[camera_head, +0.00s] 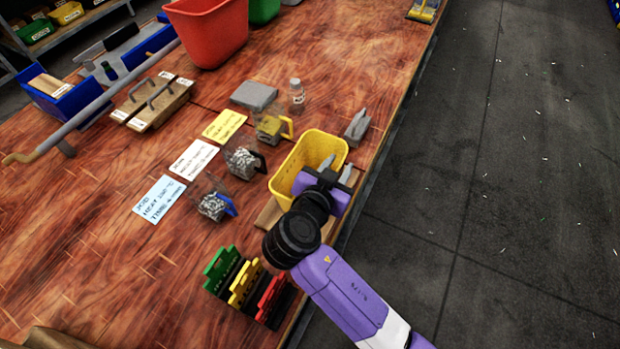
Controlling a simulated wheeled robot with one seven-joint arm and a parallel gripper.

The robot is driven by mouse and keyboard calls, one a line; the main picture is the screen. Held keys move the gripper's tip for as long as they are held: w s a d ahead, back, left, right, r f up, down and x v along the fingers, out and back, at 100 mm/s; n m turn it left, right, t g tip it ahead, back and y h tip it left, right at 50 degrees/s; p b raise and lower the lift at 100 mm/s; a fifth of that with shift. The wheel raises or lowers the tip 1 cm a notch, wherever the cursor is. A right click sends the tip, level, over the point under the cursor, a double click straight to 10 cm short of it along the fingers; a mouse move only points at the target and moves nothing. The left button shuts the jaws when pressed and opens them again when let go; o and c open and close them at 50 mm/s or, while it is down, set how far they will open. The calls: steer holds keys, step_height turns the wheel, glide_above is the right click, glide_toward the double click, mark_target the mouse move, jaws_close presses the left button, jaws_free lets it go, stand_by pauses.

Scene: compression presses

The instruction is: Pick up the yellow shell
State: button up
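A yellow slotted, open-topped container (296,162), which may be the yellow shell, stands near the table's right edge on a wooden board. My gripper (335,167) is at its right side with its two grey fingers apart. One finger shows over the container's inside and the other at or beyond its right rim. I cannot tell whether they touch the wall. My gripper's purple body hides the container's near right corner. A smaller yellow piece (245,284) stands in a row between a green piece (222,271) and a red piece (273,300).
Clear cups with yellow (287,128), black and blue (229,205) handles stand left of the container beside labelled cards (193,160). A clear bottle (296,92), grey block (254,95) and grey metal piece (357,127) stand behind. A red bin (207,30) is at the back.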

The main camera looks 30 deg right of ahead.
steer(key=shift+x, duration=0.85)
steer(key=shift+c, duration=0.4)
jaws_close()
stand_by(0.4)
